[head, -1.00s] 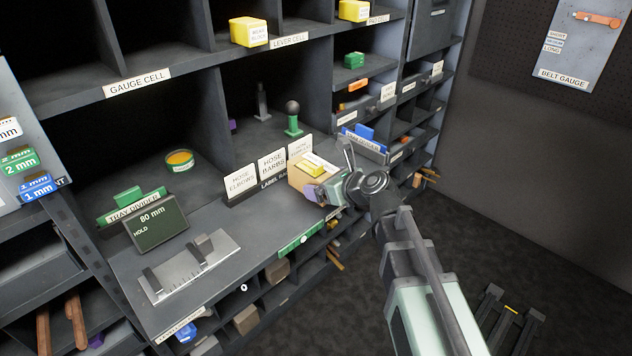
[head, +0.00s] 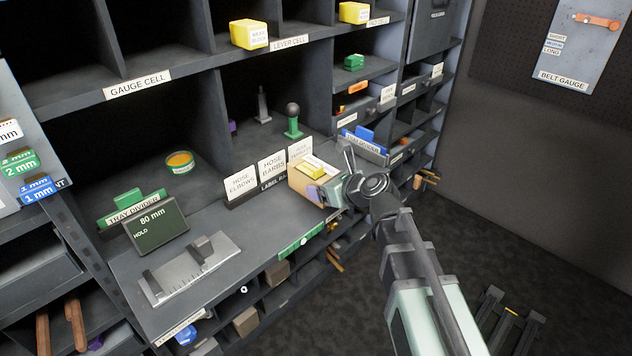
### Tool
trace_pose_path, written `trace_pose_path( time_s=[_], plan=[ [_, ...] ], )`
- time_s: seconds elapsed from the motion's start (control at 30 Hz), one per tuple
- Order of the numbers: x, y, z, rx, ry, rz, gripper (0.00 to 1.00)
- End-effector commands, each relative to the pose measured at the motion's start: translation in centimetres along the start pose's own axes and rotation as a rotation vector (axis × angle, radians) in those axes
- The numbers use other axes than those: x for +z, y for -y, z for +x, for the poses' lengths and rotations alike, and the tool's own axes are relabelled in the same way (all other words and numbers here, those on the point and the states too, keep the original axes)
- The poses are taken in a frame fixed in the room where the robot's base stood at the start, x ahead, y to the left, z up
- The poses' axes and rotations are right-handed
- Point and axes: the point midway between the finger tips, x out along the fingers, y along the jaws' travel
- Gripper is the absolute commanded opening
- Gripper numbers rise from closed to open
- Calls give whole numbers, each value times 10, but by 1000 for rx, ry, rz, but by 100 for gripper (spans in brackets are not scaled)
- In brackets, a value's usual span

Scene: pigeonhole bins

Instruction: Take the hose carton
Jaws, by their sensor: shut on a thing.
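A tan carton (head: 301,183) with a white label and a yellow block (head: 312,170) on its top is at the right end of the counter, in front of the label cards. I cannot read its label, so I cannot tell for sure that it is the hose carton. My gripper (head: 326,191) reaches in from the right and is shut on this carton's right side. A purple patch shows between the carton and the gripper. The gripper partly hides the carton's right end.
Label cards reading hose elbows (head: 240,183) and hose barbs (head: 272,173) stand close behind the carton. A green knobbed lever (head: 293,124) stands in the cell behind. A display reading 80 mm (head: 157,223) and a metal gauge (head: 190,268) occupy the counter's left; its middle is clear.

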Motion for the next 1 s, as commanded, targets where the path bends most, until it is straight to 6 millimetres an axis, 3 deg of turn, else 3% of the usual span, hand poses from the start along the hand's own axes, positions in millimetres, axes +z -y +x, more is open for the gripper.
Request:
trace_pose_path(
  time_s=[0.43,0.77,1.0],
  plan=[
    [15,0,-7,0,0,0,29],
    [14,0,-7,0,0,0,29],
    [4,-1,-38,-2,0,1,29]
  ],
)
